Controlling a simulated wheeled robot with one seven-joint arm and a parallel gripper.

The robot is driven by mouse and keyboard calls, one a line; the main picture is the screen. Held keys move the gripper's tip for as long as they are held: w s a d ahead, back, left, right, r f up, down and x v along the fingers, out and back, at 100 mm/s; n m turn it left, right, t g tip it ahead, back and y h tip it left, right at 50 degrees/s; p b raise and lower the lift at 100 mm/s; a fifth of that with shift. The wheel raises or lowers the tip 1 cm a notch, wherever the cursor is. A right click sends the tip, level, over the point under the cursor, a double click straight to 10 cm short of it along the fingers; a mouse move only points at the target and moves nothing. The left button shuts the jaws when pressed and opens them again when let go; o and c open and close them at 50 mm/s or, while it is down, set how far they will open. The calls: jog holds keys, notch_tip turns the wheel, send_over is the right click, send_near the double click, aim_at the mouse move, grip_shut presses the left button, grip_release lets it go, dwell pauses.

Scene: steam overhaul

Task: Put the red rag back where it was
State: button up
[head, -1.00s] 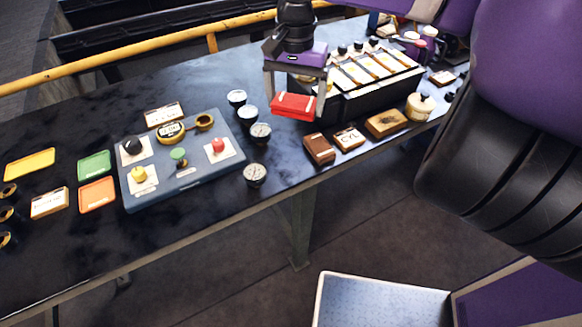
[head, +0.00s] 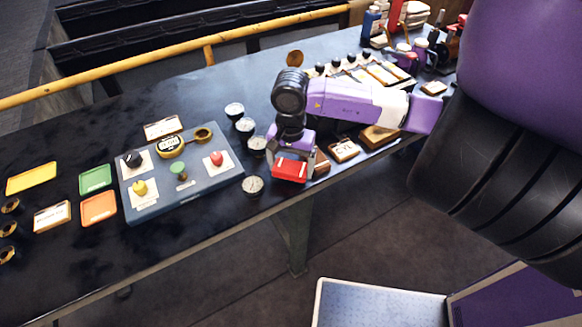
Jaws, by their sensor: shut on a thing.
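The red rag (head: 289,170) is a small folded red block in the head view. My gripper (head: 290,166) is shut on it and points down near the front edge of the dark bench. The rag is right of the round gauges and beside a brown block (head: 321,161), which it partly covers in the picture. I cannot tell whether the rag touches the bench top.
A blue-grey board (head: 205,183) with knobs lies left of my gripper. Several round gauges (head: 252,186) stand between them. Yellow (head: 31,178), green (head: 95,179) and orange (head: 98,208) trays lie further left. My forearm hides part of the black rack. Bottles (head: 371,22) stand at the back right.

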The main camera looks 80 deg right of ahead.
jog(key=shift+f, duration=0.7)
jog(key=shift+f+b, duration=0.25)
jog(key=shift+b, duration=0.05)
jog(key=o, duration=1.1)
jog(key=shift+r, duration=0.1)
jog(key=shift+o, duration=0.2)
